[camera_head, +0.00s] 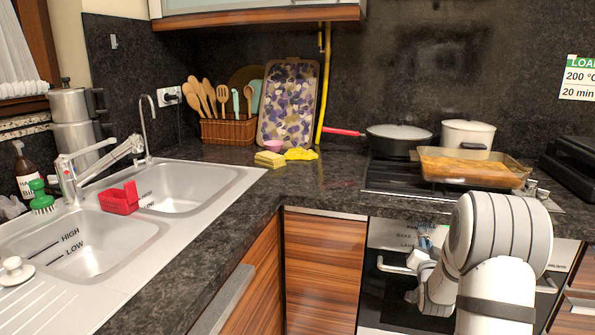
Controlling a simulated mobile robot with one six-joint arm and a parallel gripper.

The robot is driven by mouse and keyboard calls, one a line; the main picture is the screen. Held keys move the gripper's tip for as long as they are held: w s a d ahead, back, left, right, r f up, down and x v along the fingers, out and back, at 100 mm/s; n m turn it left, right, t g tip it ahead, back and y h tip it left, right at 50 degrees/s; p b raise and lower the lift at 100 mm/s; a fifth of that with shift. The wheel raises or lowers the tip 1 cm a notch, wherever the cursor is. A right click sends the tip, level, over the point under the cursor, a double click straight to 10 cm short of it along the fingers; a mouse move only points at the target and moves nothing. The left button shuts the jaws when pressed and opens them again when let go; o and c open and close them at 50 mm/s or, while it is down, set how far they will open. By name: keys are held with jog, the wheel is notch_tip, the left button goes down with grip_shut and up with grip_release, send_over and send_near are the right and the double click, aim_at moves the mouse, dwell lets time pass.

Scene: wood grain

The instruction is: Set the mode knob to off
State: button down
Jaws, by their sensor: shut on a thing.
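The oven (385,290) is set under the counter, with a pale control panel (388,237) across its top. My gripper (424,246) is at this panel, shut on the mode knob. The knob is largely hidden by my fingers and wrist, so its pointer and setting cannot be read. My arm covers the right part of the panel and of the oven door.
The oven door handle (392,266) juts out just below my gripper. Above, a glass baking dish (470,168) stands at the cooktop's front, with a dark pan (398,140) and a white pot (467,134) behind. The sink (90,245) is at left.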

jog(key=shift+f+n+b, duration=0.1)
jog(key=shift+n+b, duration=0.4)
jog(key=shift+b, duration=0.1)
jog(key=n+b, duration=0.3)
jog(key=c, duration=1.3)
grip_release()
jog(key=b+v, duration=0.3)
jog(key=v, duration=0.4)
jog(key=shift+a+r, duration=0.1)
jog(key=shift+r, duration=0.15)
